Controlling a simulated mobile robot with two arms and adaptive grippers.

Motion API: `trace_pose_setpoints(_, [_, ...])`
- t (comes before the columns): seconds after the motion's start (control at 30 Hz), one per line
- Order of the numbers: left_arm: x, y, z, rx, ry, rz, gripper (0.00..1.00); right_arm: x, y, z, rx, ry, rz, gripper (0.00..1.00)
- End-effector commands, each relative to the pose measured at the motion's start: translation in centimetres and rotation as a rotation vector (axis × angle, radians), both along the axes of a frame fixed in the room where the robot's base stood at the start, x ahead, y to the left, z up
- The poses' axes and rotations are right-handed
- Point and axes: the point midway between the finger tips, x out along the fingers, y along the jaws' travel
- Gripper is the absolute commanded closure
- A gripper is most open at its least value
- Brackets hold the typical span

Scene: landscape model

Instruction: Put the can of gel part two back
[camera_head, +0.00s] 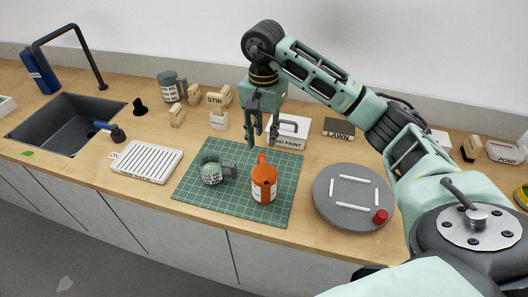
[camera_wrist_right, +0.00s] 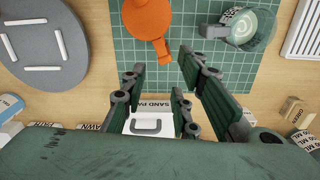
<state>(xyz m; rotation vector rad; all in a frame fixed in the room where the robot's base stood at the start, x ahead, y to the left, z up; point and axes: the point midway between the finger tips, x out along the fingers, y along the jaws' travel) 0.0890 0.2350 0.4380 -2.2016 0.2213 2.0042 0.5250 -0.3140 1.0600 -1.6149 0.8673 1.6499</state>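A grey-green can (camera_head: 211,173) with a white label and a side handle stands upright on the green cutting mat (camera_head: 190,188). In the right wrist view this can (camera_wrist_right: 250,28) is open at the top, with pale swirled content. A similar labelled can (camera_head: 167,90) stands at the back of the counter. The labels are too small to tell which is gel part two. My left gripper is out of view.
An orange jug (camera_head: 264,183) stands on the mat, right of the front can. A grey turntable (camera_head: 330,213) with white bars lies right, a slatted white tray (camera_head: 145,161) left. A white case (camera_head: 291,130), wooden blocks (camera_head: 220,96) and the sink (camera_head: 65,125) lie around.

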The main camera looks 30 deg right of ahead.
Motion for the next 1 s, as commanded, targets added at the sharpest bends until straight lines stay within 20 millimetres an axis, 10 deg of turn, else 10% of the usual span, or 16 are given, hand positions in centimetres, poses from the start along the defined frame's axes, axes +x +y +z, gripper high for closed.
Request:
trace_pose_setpoints(0.3, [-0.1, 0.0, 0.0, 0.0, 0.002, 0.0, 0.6, 0.0, -0.1, 3.3, -0.001, 0.001, 0.0, 0.72])
trace_pose_setpoints(1.0, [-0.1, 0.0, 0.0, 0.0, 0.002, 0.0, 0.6, 0.0, 0.0, 3.4, 0.0, 0.002, 0.001, 0.72])
